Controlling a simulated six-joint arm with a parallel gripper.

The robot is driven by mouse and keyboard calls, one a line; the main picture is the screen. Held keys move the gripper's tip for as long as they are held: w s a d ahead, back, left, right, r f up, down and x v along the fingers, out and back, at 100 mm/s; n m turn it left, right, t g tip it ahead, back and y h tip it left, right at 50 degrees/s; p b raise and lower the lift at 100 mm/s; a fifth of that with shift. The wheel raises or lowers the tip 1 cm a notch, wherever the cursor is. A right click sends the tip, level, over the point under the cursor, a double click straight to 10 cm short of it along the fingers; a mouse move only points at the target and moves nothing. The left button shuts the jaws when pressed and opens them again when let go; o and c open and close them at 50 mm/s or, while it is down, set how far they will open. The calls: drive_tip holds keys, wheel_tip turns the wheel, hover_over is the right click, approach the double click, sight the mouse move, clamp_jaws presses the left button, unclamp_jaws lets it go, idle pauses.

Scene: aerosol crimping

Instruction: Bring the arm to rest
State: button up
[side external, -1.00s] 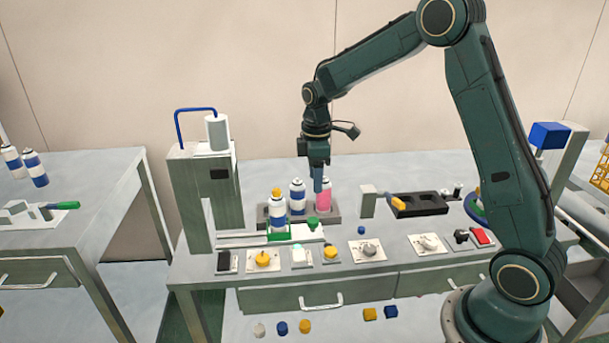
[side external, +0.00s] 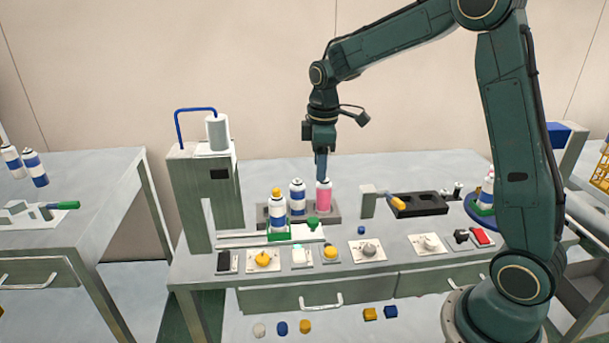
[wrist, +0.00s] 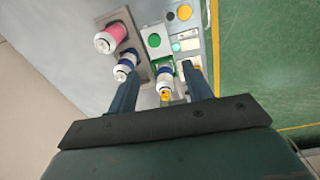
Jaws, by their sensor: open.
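My gripper (side external: 321,178) points down, and in the side view its fingertips overlap the top of the pink can (side external: 323,200). In the wrist view the fingers of my gripper (wrist: 162,76) are spread and nothing is held between them. There the pink can (wrist: 113,35) lies beyond the left finger, so I cannot tell the exact gap. A blue-and-white can (side external: 297,197) stands left of the pink one in the grey rack (side external: 334,214). Another blue-and-white can with a yellow top (side external: 277,214) stands on the green holder by the press.
The grey press (side external: 205,195) with its white cylinder stands at the left. A black tray (side external: 425,204) lies to the right. Buttons and knobs, including a yellow one (side external: 263,258), line the bench's front edge. The air above the bench is open.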

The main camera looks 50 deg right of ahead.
drive_tip(key=s+a+r+m+t, duration=0.1)
drive_tip(key=s+a+r+m, duration=0.1)
drive_tip(key=s, duration=0.6)
drive_tip(key=s+a+r+m+t, duration=0.2)
drive_tip(key=s+a+r+m, duration=0.1)
drive_tip(key=s, duration=0.6)
drive_tip(key=s+a+r+m+t, duration=0.2)
drive_tip(key=s+a+r+m, duration=0.1)
drive_tip(key=s, duration=0.5)
drive_tip(key=shift+v, duration=0.85)
drive_tip(key=shift+w+a, duration=0.15)
idle(0.3)
